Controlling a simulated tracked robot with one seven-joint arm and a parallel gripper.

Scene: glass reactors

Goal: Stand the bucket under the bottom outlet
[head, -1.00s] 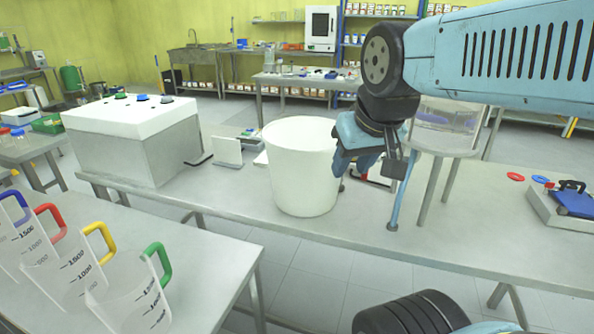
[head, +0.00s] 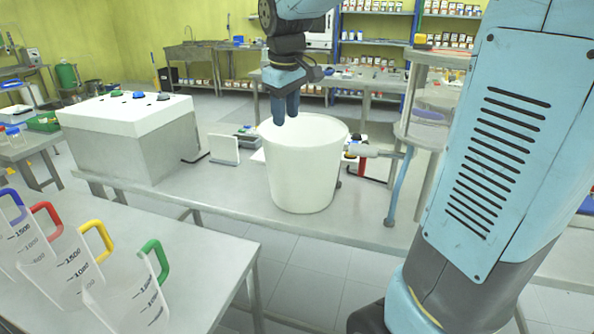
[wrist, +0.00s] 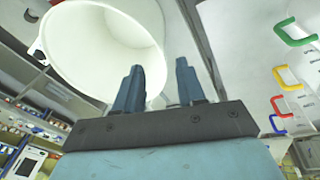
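The white bucket (head: 304,178) stands upright and empty on the long metal bench; its open mouth also shows in the wrist view (wrist: 95,45). My gripper (head: 286,118) points down over the left part of the bucket's mouth. In the wrist view my gripper (wrist: 157,72) has its two fingers apart with nothing visibly held. The left finger overlaps the bucket's opening and the right finger lies beyond its wall; contact with the rim cannot be told. A glass vessel (head: 428,128) sits on a stand right of the bucket. A grey fitting with a red part (head: 372,151), possibly the outlet, projects behind the bucket's right side.
A white-topped box (head: 135,140) stands on the bench at left. A small white panel (head: 224,149) stands between box and bucket. Several measuring jugs with coloured handles (head: 130,285) stand on the near table (head: 200,250). The bench front beside the bucket is clear.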

